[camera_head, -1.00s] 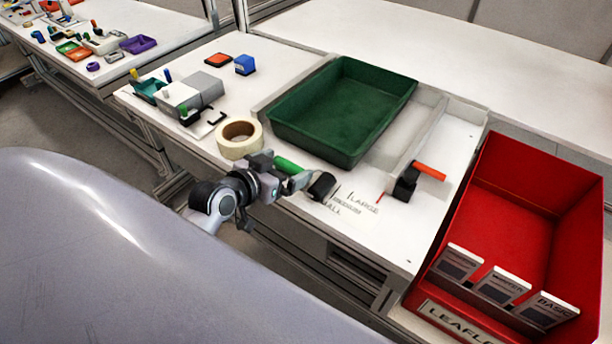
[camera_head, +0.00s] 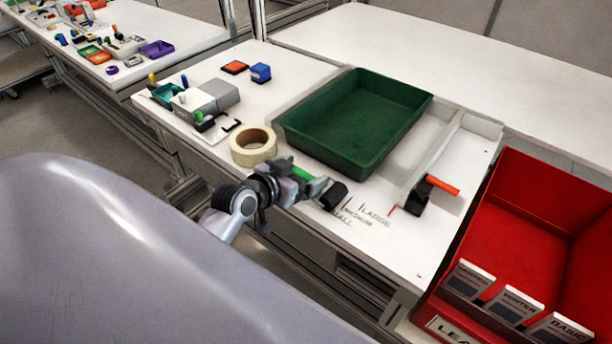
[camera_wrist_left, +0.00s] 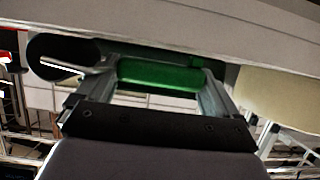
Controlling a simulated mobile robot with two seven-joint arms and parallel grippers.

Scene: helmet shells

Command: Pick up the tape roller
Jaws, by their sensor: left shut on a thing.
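The tape roller has a green handle (camera_head: 302,174) and a black roller end (camera_head: 334,195). It is at the front edge of the white table, just in front of the green tray. My left gripper (camera_head: 301,181) is shut around the green handle. In the left wrist view the green handle (camera_wrist_left: 160,75) lies crosswise between the two fingers of the left gripper (camera_wrist_left: 158,84), with the black roller end (camera_wrist_left: 62,55) to the left. I cannot tell whether the roller still touches the table. My right gripper is not in view.
A cream tape roll (camera_head: 253,146) lies close behind my left gripper. The green tray (camera_head: 352,125) stands behind the roller. An orange-handled tool (camera_head: 441,185) lies to the right, and a red bin (camera_head: 530,225) stands beyond it. A printed size label (camera_head: 358,217) lies near the front edge.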

